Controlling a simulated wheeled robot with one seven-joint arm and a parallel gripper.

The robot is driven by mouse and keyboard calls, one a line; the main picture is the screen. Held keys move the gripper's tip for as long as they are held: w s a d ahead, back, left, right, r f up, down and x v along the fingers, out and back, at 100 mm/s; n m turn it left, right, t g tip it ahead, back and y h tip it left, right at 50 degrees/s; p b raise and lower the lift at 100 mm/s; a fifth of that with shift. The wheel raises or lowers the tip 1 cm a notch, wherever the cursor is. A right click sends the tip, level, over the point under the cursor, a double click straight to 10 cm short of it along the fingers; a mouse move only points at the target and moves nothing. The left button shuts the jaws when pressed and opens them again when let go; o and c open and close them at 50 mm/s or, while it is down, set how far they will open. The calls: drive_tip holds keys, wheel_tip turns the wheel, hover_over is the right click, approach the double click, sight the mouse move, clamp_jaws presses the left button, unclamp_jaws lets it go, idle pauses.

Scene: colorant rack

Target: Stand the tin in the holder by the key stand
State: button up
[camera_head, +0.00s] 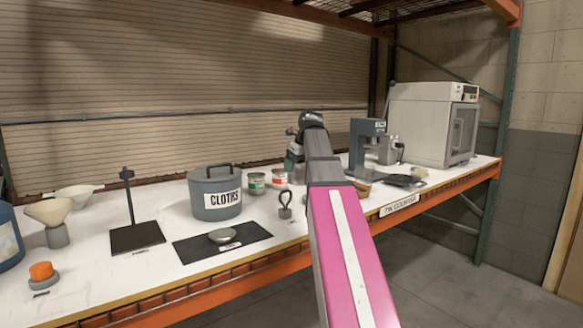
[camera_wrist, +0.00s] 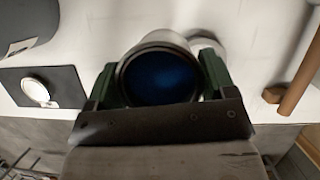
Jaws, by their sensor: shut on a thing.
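My gripper (camera_head: 293,160) is over the rear middle of the bench, partly hidden behind my arm. In the wrist view, its green fingers (camera_wrist: 158,88) are shut on a round tin (camera_wrist: 160,78) with a dark blue top face and a pale rim. The held tin is hard to make out in the head view. A black post with a crosspiece on a flat base (camera_head: 137,237) stands at the left; it may be the key stand. I cannot clearly make out which thing is the holder.
A green-labelled tin (camera_head: 257,183) and a red-labelled tin (camera_head: 279,178) stand near my gripper. Left of them are a grey CLOTHS bin (camera_head: 215,192) and a black mat (camera_head: 198,249) with a round dish. A small dark looped object (camera_head: 285,206) stands nearby. Machines occupy the right.

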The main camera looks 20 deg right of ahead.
drive_tip(key=shift+s+d+f, duration=0.25)
drive_tip(key=shift+d+f, duration=0.95)
drive_tip(key=shift+f, duration=0.2)
drive_tip(key=shift+s+d+f, duration=0.2)
drive_tip(key=shift+d+f, duration=1)
drive_tip(key=shift+f, duration=0.2)
drive_tip(key=shift+s+d+f, duration=0.25)
drive_tip(key=shift+d+f, duration=0.95)
drive_tip(key=shift+f, duration=0.2)
drive_tip(key=shift+f, duration=0.15)
drive_tip(key=o, duration=1.1)
drive_tip(key=v, duration=1.2)
